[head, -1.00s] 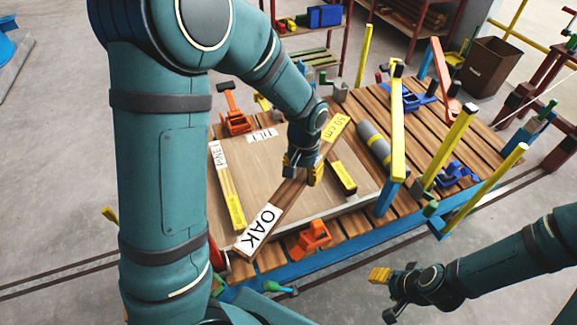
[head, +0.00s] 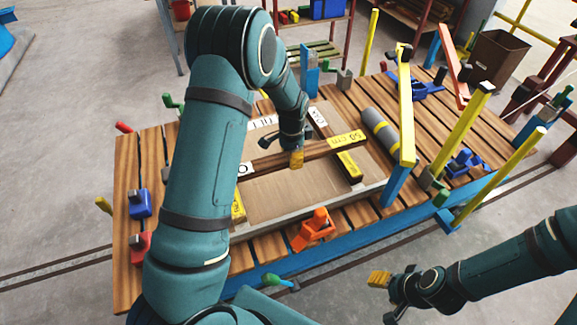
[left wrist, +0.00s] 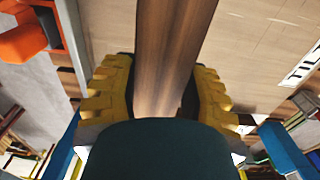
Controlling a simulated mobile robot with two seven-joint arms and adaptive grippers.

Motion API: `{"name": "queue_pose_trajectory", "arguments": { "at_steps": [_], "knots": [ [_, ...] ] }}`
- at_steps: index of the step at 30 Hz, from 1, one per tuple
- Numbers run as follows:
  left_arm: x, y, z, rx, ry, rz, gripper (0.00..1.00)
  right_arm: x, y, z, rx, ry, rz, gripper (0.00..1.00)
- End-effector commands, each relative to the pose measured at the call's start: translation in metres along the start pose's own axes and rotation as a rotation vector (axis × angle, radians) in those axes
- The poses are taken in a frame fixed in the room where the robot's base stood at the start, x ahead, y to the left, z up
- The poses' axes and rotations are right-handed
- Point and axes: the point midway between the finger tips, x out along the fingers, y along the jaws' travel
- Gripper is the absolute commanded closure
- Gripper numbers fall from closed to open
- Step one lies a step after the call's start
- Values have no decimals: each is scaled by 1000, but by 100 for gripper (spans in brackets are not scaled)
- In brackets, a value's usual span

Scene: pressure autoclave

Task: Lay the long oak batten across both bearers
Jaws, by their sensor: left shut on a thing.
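The long oak batten (head: 318,150) is a brown bar with a yellow "50 cm" label at its right end and a white label at its left, partly behind my arm. My left gripper (head: 293,158) is shut on its middle; in the left wrist view the batten (left wrist: 172,50) runs between the yellow pads (left wrist: 160,95). The right bearer (head: 349,168) is dark with a yellow near end, and the batten crosses over it. The left bearer (head: 238,207) shows only its yellow end past my arm. Contact with the bearers cannot be told. My right gripper (head: 385,296) is open and empty off the table.
A pale board (head: 285,200) lies on the slatted table (head: 128,200). An orange clamp (head: 314,228) stands at its front edge. A "TILT" label (left wrist: 303,65) shows on the board.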

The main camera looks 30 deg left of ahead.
Motion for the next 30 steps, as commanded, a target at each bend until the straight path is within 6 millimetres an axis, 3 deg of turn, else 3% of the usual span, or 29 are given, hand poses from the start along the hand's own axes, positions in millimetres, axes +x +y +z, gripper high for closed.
{"name": "queue_pose_trajectory", "arguments": {
  "at_steps": [3, 8, 16, 29, 30],
  "knots": [
    [18, 0, 0, -1, 0, -1, 97, 5, 2, 0, 0, 2, 0, 49],
    [26, -1, 0, -2, 1, -2, 97, 6, 2, -1, 0, 3, 0, 49],
    [58, 0, 0, -1, 0, -2, 97, 14, 5, -2, -1, 7, 1, 49],
    [64, 0, 0, -1, 2, -2, 97, 16, 6, -2, -1, 9, 1, 49],
    [64, 0, 0, -1, 1, -1, 44, 16, 6, -2, -1, 9, 1, 49]
  ]
}}
